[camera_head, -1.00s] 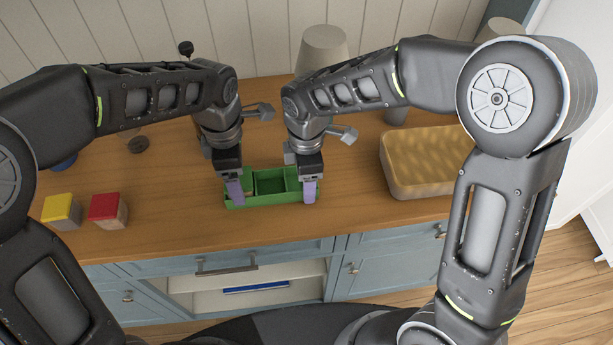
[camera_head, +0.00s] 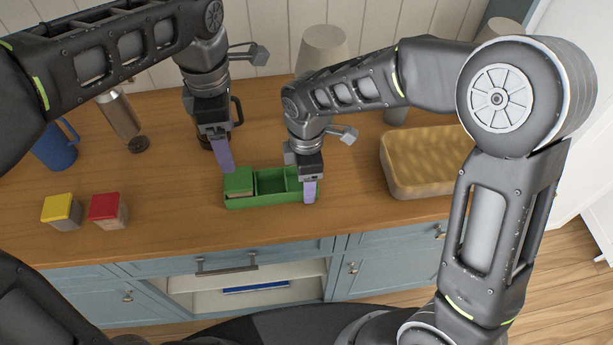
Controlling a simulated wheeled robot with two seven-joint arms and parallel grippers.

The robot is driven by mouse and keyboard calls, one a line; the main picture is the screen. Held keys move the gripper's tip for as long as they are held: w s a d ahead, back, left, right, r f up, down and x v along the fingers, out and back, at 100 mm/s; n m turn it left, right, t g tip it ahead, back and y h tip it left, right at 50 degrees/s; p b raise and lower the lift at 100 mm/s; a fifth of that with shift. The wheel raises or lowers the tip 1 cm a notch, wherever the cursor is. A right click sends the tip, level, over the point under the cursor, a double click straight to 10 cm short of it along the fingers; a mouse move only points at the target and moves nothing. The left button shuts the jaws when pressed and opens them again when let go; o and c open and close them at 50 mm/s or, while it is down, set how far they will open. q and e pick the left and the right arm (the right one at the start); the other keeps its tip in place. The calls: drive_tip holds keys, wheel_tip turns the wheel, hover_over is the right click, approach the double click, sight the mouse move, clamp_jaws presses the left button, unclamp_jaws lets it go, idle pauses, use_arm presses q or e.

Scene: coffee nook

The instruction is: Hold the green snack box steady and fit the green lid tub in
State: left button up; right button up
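The green snack box (camera_head: 272,201) sits on the wooden counter, with open compartments in its middle and right parts. The green lid tub (camera_head: 239,181) is in its left end, lid up; I cannot tell if it is fully down. My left gripper (camera_head: 226,168) is empty, raised just behind and left of the tub, apart from it; one finger shows clearly. My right gripper (camera_head: 309,196) is down at the box's right end, one finger in front of the wall and the other hidden; it appears shut on the box.
A yellow-lid tub (camera_head: 62,211) and a red-lid tub (camera_head: 108,211) stand left of the box. A blue mug (camera_head: 55,147), a steel cylinder (camera_head: 119,116) and a dark-handled pot (camera_head: 208,137) stand behind. A tan basket (camera_head: 425,160) is at right. The counter in front is clear.

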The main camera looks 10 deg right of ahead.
idle(0.3)
drive_tip(key=o, duration=1.5)
wheel_tip(320, 180, up, 12)
